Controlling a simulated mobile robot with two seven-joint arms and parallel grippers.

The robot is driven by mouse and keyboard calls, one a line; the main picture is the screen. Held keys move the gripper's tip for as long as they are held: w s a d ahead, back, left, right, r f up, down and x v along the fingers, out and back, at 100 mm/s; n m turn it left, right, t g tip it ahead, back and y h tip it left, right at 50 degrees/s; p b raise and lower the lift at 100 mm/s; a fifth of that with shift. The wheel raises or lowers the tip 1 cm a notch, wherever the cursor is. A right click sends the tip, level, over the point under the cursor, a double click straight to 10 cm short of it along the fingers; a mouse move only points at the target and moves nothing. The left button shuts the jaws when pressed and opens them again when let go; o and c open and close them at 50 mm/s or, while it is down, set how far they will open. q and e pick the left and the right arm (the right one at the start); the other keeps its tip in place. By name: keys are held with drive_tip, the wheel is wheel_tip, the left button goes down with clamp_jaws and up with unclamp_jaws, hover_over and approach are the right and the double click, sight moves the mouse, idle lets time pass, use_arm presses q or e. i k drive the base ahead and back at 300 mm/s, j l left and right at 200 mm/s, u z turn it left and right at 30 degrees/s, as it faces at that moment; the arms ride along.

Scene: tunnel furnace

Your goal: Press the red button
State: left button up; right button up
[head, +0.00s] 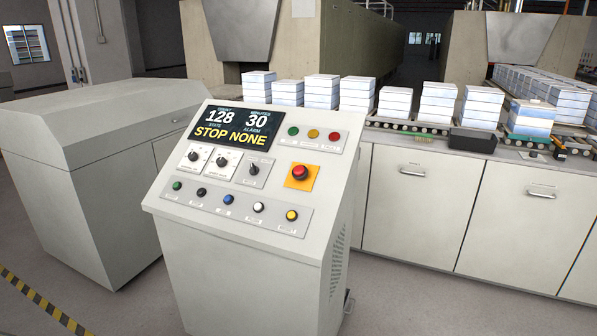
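A red mushroom-shaped button (300,172) sits on a yellow square plate (295,184) at the right of the sloped face of a light grey control console (250,262). A smaller red round light or button (334,136) is at the upper right of the same face, beside a yellow and a green one. The screen (234,125) reads 128, 30, ALARM and STOP NONE. Neither of my grippers shows in the head view. Nothing covers the red mushroom button.
Dials and a bottom row of small coloured buttons (228,200) share the console face. A grey cabinet (105,150) stands left. Behind, stacks of white blocks (394,102) stand on a conveyor line above cabinets (416,205). The floor at front right (450,305) is clear.

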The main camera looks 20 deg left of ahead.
sight(298, 170)
drive_tip(key=i+j, duration=0.1)
drive_tip(key=j, duration=0.4)
drive_tip(key=i+j, duration=0.1)
drive_tip(key=j, duration=0.35)
drive_tip(key=i+j, duration=0.15)
drive_tip(key=j, duration=0.35)
drive_tip(key=i+j, duration=0.1)
drive_tip(key=j, duration=0.4)
